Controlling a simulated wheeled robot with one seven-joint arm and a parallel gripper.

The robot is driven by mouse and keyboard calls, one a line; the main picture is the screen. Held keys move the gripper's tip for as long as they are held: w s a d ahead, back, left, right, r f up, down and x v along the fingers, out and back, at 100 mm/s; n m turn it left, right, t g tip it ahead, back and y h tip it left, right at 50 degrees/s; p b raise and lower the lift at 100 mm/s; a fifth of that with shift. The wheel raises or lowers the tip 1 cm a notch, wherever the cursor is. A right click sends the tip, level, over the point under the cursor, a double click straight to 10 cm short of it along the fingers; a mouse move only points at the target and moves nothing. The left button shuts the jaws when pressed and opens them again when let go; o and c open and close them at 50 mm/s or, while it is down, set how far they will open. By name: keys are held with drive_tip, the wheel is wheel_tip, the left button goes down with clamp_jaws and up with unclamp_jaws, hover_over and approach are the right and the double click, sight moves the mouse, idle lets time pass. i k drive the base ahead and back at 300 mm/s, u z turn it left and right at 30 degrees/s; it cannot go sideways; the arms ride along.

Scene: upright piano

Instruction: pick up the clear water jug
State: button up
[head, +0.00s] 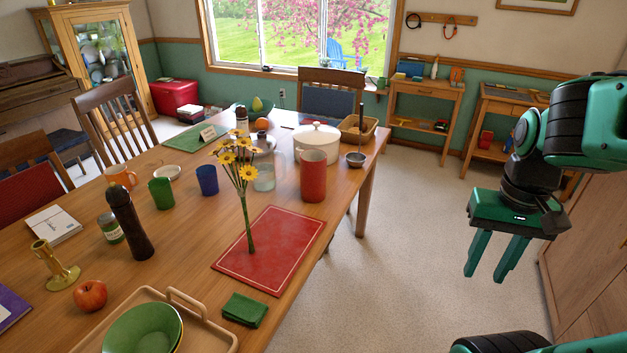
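A clear glass vessel (264,179) stands on the wooden table behind yellow flowers (240,172), left of a red pitcher (313,176). It is small and partly covered by the flowers, so I cannot tell for sure whether it is the water jug; no handle is clear. My gripper (490,273) hangs over the floor at the right, off the table and well away from the vessel. Its two green fingers point down, are apart, and have nothing between them.
The flowers rise over a red placemat (280,262). A white pot (317,143), a blue cup (207,180) and a green cup (161,193) stand around the vessel. A tray (215,335) and green cloth (244,310) are at the near edge. Floor right of the table is clear.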

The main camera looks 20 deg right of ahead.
sight(264, 162)
drive_tip(key=z, duration=1.05)
drive_tip(key=i, duration=2.15)
drive_tip(key=u, duration=2.25)
